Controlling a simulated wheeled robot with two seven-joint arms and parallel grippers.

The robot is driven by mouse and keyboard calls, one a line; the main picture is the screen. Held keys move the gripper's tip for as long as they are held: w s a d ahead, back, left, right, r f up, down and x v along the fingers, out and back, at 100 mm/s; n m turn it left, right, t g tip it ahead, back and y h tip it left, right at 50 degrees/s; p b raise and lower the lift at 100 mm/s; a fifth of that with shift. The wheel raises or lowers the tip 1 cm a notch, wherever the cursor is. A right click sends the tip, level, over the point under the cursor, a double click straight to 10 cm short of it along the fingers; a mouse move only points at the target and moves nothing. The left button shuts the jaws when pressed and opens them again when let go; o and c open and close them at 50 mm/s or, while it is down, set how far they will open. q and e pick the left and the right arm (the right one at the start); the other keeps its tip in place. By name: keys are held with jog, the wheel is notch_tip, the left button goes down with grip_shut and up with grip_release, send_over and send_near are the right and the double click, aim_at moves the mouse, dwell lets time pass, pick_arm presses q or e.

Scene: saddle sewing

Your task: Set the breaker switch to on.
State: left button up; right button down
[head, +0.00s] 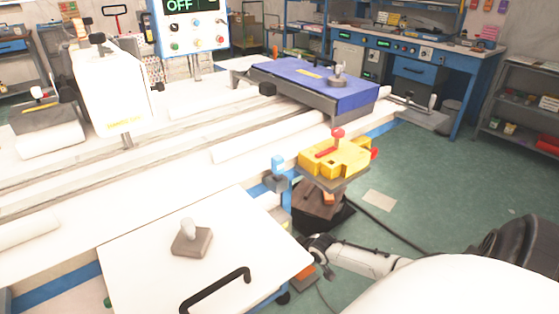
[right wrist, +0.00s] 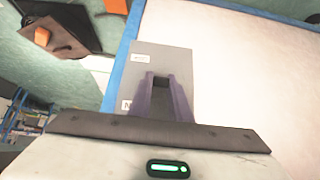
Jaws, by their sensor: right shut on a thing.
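In the right wrist view, a grey breaker plate (right wrist: 180,55) is fixed on a white panel with a blue edge. It carries a small white label and another label partly hidden, showing "N". My right gripper (right wrist: 163,82) has its purple fingers against the plate, shut on a small dark piece (right wrist: 161,83) that looks like the breaker switch. The fingers hide most of it, so its position cannot be read. In the head view, my right arm reaches to the table's right side, with its fingers hidden. A control box (head: 190,28) has a screen reading "OFF". My left gripper is not in view.
A white table panel (head: 140,240) with a black handle (head: 215,290) and a grey-based knob (head: 191,240) lies beside my right arm. A yellow fixture (head: 335,157) with a red lever stands behind it. Green floor is open at the right, crossed by a black cable.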

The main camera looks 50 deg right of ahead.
jog(key=c, duration=1.6)
grip_release()
jog(key=shift+c, duration=0.2)
jog(key=shift+s+r, duration=0.15)
jog(key=shift+r, duration=0.05)
jog(key=p+v, duration=0.4)
jog(key=v, duration=0.6)
jog(key=shift+f, duration=0.1)
